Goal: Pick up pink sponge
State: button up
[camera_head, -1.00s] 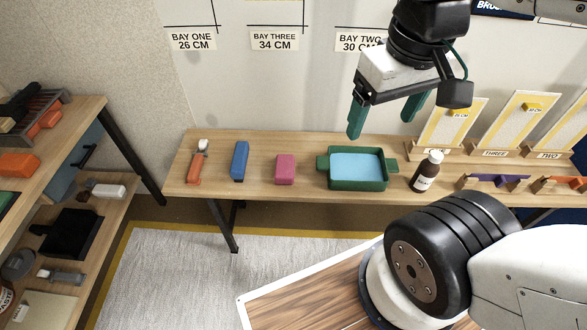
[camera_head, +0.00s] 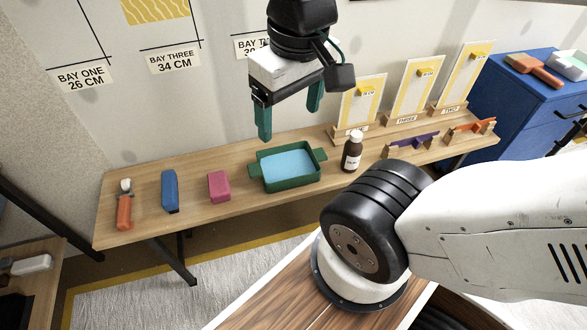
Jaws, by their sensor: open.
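The pink sponge (camera_head: 219,186) is a small upright block on the wooden table (camera_head: 215,206). It stands between a blue block (camera_head: 170,191) on its left and a green tray (camera_head: 287,168) with a light blue inside on its right. My gripper (camera_head: 290,118) has green fingers, is open and empty, and hangs above and behind the tray, up and to the right of the sponge. Nothing hides the sponge.
An orange-handled tool (camera_head: 124,206) lies at the table's left end. A brown bottle (camera_head: 352,152) stands right of the tray. Purple (camera_head: 412,145) and orange (camera_head: 470,132) items and yellow sample stands (camera_head: 408,90) are farther right, before a blue cabinet (camera_head: 530,105).

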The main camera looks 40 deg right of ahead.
aim_at(218, 182)
jog(key=k, duration=0.5)
jog(key=u, duration=0.9)
jog(key=i, duration=0.7)
jog(key=z, duration=0.1)
